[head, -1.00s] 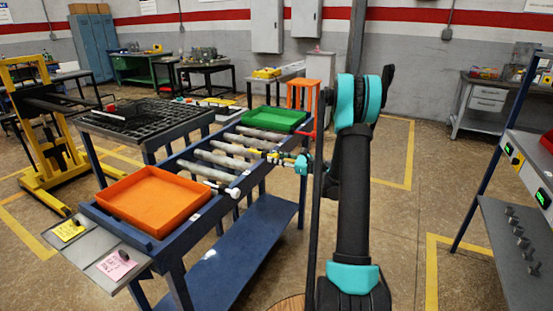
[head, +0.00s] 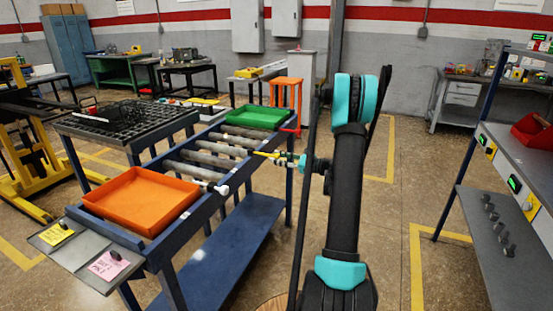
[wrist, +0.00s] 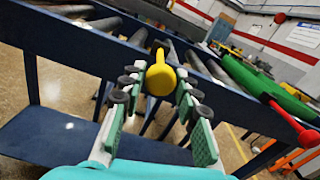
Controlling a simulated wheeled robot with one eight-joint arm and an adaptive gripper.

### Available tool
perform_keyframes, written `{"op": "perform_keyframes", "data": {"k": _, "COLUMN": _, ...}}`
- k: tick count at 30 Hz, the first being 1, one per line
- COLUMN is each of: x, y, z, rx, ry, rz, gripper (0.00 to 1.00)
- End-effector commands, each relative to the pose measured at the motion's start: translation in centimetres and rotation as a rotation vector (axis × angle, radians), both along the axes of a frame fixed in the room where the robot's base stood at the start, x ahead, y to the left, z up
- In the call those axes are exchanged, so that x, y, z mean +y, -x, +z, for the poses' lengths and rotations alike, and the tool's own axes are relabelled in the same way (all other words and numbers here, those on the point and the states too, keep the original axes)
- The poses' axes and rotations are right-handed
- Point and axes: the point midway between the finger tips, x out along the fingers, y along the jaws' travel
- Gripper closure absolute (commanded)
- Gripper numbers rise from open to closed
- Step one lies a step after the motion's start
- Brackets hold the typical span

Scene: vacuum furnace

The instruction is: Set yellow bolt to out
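The yellow bolt has a rounded yellow knob (wrist: 159,79) that sticks out from the side rail of the blue roller table in the wrist view. In the head view the yellow bolt (head: 265,154) is a small yellow piece at the table's right edge, partly hidden by my gripper. My gripper (wrist: 158,82) has its two green-and-grey fingers spread on either side of the knob, with small gaps visible. In the head view my gripper (head: 284,158) points left toward the rail. How far in the bolt sits is hard to tell.
The blue roller table (head: 212,208) carries an orange tray (head: 140,202) in front and a green tray (head: 256,117) at the back. A white-tipped bolt (head: 223,189) and a red handle (head: 291,130) stick out along the same rail.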

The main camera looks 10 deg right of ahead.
Motion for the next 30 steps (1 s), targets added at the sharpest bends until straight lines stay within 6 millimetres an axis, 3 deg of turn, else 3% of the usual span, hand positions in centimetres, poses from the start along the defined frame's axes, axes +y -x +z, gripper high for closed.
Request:
{"op": "perform_keyframes", "data": {"k": 4, "x": 0.0, "y": 0.0, "z": 0.0, "rx": 0.000, "ry": 0.000, "rz": -0.001, "gripper": 0.51}}
{"op": "perform_keyframes", "data": {"k": 16, "x": -0.7, "y": 0.4, "z": 0.0, "rx": -0.001, "ry": -0.001, "rz": -0.002, "gripper": 0.51}}
{"op": "perform_keyframes", "data": {"k": 30, "x": -7.7, "y": 5.5, "z": 0.0, "rx": 0.000, "ry": -0.001, "rz": -0.004, "gripper": 0.51}}
